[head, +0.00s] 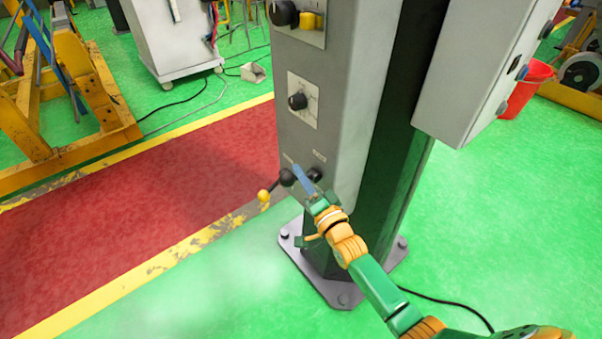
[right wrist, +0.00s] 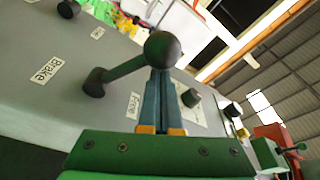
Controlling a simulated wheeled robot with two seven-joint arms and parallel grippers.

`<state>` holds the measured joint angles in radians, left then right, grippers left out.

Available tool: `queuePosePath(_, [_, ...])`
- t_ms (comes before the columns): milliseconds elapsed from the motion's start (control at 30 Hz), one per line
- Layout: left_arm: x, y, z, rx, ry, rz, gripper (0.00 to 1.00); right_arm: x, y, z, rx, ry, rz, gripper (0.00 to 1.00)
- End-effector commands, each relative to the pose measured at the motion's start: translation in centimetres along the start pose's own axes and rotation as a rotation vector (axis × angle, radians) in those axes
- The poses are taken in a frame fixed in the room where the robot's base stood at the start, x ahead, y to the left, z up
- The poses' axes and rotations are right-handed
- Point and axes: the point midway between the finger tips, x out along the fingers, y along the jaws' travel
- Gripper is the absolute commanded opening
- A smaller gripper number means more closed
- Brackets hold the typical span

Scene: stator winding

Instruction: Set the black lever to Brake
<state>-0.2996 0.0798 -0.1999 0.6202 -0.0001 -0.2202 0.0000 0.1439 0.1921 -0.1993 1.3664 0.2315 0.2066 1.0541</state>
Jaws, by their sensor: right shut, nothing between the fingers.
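The black lever (right wrist: 126,67) is on the grey column's face. In the right wrist view its round black knob (right wrist: 162,50) is at top centre and its arm runs down-left to a dark pivot (right wrist: 95,82). A "Brake" label (right wrist: 45,70) lies left of the pivot, a "Free" label (right wrist: 133,105) to its right. In the head view the knob (head: 287,177) is left of my fingers. My right gripper (head: 299,172) is shut and empty, its blue fingertips (right wrist: 160,75) right at the knob; I cannot tell whether they touch it. My left gripper is out of view.
A yellow-knobbed handle (head: 264,196) sticks out left of the black knob. The grey column (head: 345,110) carries a rotary switch (head: 298,101) higher up. A grey box (head: 480,65) juts out at right, near a red bucket (head: 523,88). A black cable (head: 450,303) lies on the floor.

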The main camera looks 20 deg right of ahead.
Motion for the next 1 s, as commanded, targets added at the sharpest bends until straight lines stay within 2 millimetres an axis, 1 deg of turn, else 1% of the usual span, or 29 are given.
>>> queuePosePath(267, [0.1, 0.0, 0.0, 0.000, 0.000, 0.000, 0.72, 0.0, 0.1, 0.1, -0.006, 0.000, -0.002, 0.00])
queuePosePath(767, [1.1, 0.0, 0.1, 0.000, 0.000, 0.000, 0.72, -0.2, 0.4, 0.9, -0.096, 0.000, -0.023, 0.00])
queuePosePath(1000, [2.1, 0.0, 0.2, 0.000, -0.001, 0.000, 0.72, -0.4, 0.9, 1.6, -0.176, -0.002, -0.040, 0.00])
